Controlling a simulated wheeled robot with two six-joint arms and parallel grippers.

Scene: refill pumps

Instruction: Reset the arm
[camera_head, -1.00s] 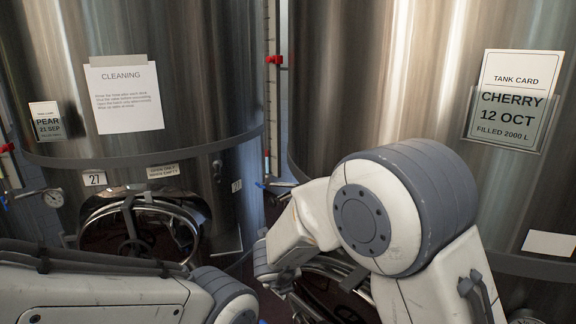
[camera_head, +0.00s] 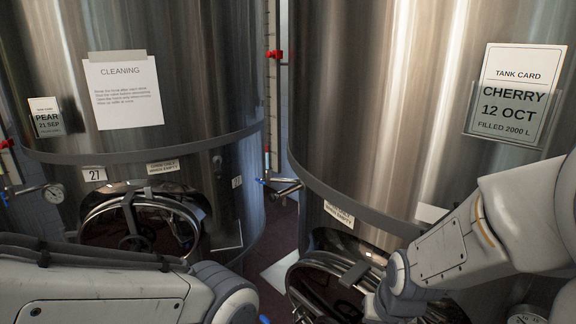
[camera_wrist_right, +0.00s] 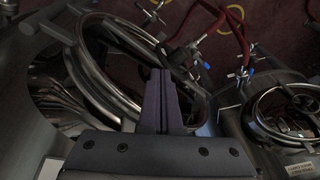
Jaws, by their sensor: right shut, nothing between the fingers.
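My right arm comes in from the right in the head view, with its wrist over the right tank's lower front; its fingers are hidden there. In the right wrist view my right gripper (camera_wrist_right: 162,75) is shut and empty, its fingertips close together in front of a round hatch (camera_wrist_right: 100,65). Whether they touch the hatch I cannot tell. My left arm crosses the lower left of the head view, and its gripper is out of frame. The right tank (camera_head: 370,110) carries a card reading CHERRY 12 OCT (camera_head: 510,98).
The left tank (camera_head: 200,70) has a CLEANING sheet (camera_head: 124,95), a PEAR card (camera_head: 46,118) and an oval hatch (camera_head: 140,222). Valves (camera_head: 280,183) stick out between the tanks. Red hoses (camera_wrist_right: 228,30) and another hatch (camera_wrist_right: 290,112) show in the right wrist view.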

